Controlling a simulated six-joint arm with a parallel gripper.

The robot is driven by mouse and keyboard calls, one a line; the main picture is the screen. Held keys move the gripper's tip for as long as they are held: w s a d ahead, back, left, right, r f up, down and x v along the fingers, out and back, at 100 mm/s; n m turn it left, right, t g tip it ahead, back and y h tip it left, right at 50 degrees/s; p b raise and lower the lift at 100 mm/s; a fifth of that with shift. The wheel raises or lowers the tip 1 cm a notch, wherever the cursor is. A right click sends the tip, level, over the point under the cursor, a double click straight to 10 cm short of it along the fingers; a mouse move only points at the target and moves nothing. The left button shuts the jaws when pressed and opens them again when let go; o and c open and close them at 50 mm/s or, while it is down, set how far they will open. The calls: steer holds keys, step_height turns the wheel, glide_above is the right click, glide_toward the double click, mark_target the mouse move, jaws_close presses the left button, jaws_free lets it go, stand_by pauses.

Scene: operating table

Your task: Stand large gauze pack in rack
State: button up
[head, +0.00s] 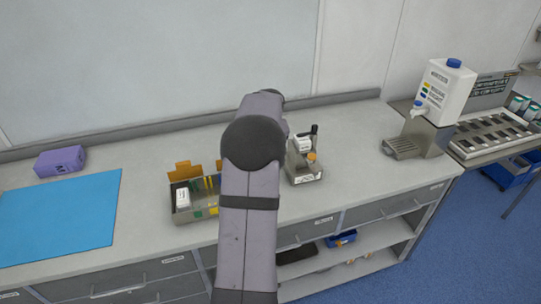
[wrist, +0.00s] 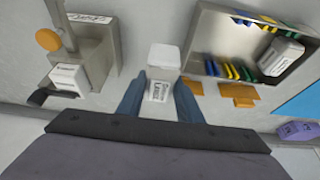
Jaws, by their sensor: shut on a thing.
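My gripper (wrist: 158,98) shows in the wrist view with its two blue-grey fingers shut on a white gauze pack (wrist: 165,56). The pack's label is small and seems to read "large". The grey rack (wrist: 211,16) lies to the right of the held pack in the wrist view, apart from it. It has blue, yellow and green dividers and two orange tabs. Another white labelled pack (wrist: 282,56) leans in its right part. In the head view the rack (head: 197,216) is left of my arm; my gripper and the held pack are hidden behind the arm.
A metal device (head: 304,170) with an orange knob and a white pack stands right of my arm. A blue mat (head: 60,218) and a purple box (head: 60,161) lie at the left. A white jug (head: 445,90) stands on the right. Counter between mat and rack is clear.

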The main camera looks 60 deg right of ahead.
steer(key=w+a+p, duration=0.4)
steer(key=w+a, duration=0.1)
steer(key=a, duration=0.2)
steer(key=shift+w+f, duration=0.3)
steer(key=shift+f, duration=0.05)
steer(key=shift+f, duration=0.15)
steer(key=shift+f+b, duration=3.4)
steer(key=shift+f, duration=1)
